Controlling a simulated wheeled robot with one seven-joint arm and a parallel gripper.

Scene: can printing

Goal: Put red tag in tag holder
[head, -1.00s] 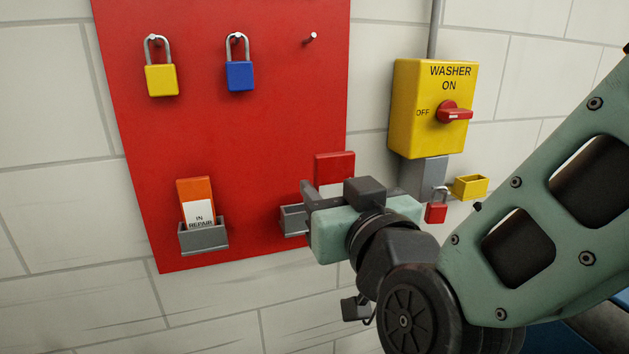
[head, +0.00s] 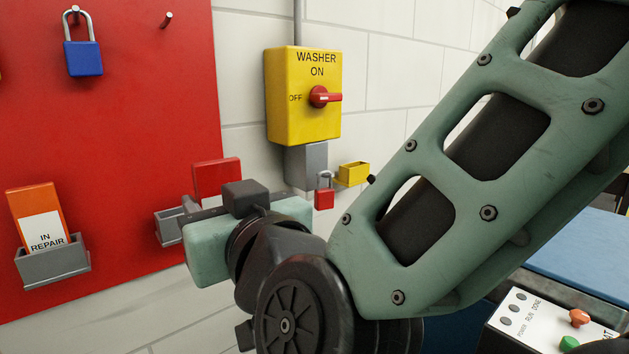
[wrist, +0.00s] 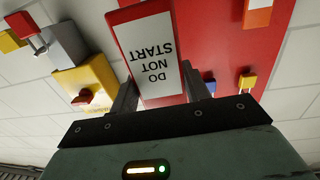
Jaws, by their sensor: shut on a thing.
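The red tag (head: 217,178), with a white DO NOT START label, stands up from my gripper (head: 205,205). In the wrist view the tag (wrist: 150,50) is between the two fingers, label facing the camera and upside down; my gripper (wrist: 160,92) is shut on it. A small yellow open box (head: 353,174), which looks like a tag holder, is at the right of the yellow washer switch; it shows in the wrist view (wrist: 10,41) too. A grey holder (head: 172,226) on the red board is partly hidden by my gripper. I cannot tell whether the tag's lower end is clear of it.
The washer switch (head: 303,95) has a red knob. A red padlock (head: 324,197) hangs below it, left of the yellow box. An orange IN REPAIR tag (head: 36,217) stands in another grey holder (head: 52,264). A blue padlock (head: 83,58) hangs on the board. A control panel (head: 540,325) is lower right.

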